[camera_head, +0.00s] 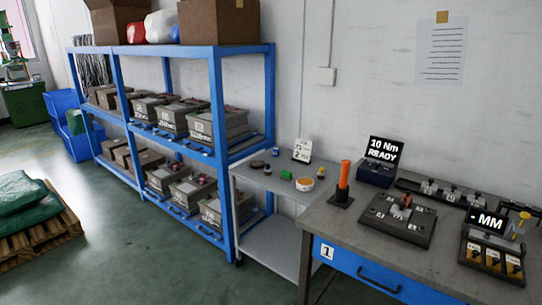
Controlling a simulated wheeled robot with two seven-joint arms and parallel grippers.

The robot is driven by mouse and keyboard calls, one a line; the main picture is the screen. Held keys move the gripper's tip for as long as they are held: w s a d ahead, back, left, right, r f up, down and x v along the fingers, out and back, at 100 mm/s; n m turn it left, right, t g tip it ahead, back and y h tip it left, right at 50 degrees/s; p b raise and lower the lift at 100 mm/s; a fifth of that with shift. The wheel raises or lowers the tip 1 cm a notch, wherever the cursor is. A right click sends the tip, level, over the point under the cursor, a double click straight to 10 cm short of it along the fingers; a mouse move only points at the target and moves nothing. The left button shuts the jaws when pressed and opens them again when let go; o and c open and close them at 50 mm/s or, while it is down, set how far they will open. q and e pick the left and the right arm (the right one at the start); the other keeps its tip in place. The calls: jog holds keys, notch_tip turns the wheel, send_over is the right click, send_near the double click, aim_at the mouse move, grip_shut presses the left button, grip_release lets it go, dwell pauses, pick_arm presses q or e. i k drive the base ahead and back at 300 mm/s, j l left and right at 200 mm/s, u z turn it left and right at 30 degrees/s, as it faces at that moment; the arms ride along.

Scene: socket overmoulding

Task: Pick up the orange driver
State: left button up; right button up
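The orange driver (344,174) stands upright in a black holder (341,199) near the left end of the grey workbench (332,230). Its orange body points up and its lower end is hidden in the holder. Nothing touches it from outside the holder. Neither of my grippers shows in the head view.
Right of the driver are a dark fixture plate (398,218), a black "10 Nm READY" display box (378,173) and an "MM" unit with bins (492,245). A grey cart (262,185) with small items adjoins the bench. Blue shelving (218,100) stands left. Floor in front is clear.

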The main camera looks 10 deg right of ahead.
aim_at(347, 164)
jog(key=i+l+z, duration=0.2)
jog(key=i, duration=0.25)
jog(key=i+l+z, duration=0.2)
jog(key=i, duration=0.25)
